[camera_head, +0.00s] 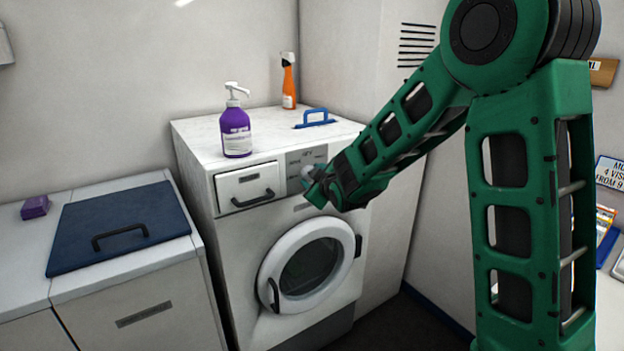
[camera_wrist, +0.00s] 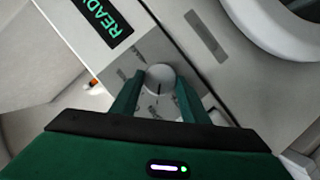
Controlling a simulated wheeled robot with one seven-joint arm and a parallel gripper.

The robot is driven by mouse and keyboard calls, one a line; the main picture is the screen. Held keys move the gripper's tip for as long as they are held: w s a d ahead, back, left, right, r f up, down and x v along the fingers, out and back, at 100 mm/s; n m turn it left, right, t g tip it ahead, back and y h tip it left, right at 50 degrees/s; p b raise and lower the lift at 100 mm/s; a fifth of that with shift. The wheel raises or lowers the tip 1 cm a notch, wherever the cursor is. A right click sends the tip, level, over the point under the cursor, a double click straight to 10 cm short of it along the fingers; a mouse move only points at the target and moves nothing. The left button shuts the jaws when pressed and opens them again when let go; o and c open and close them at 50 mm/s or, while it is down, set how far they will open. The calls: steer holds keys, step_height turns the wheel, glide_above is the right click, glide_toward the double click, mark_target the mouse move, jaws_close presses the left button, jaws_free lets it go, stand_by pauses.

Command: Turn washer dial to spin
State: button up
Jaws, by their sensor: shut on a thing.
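The white washer (camera_head: 236,229) stands against the back wall, with its round door (camera_head: 268,262) shut. Its round white dial (camera_head: 307,170) is on the grey control panel (camera_head: 293,161) at the upper front. In the wrist view the dial (camera_wrist: 160,77) sits between my fingertips, with a dark mark on its face. My gripper (camera_wrist: 158,92) is shut on the dial, one green finger on each side. It also shows in the head view (camera_head: 314,180), reaching in from the right. A display (camera_wrist: 103,22) shows green letters starting "READ".
A drawer with a dark handle (camera_head: 252,198) is left of the dial. A counter with a dark blue lid (camera_head: 120,222) is at left.

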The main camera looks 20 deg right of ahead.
steer(key=shift+s+f, duration=0.1)
steer(key=shift+f, duration=0.1)
stand_by(0.4)
steer(key=o, duration=1)
steer(key=shift+o, duration=0.2)
steer(key=shift+r, duration=0.1)
steer(key=v, duration=1)
steer(key=shift+s, duration=0.3)
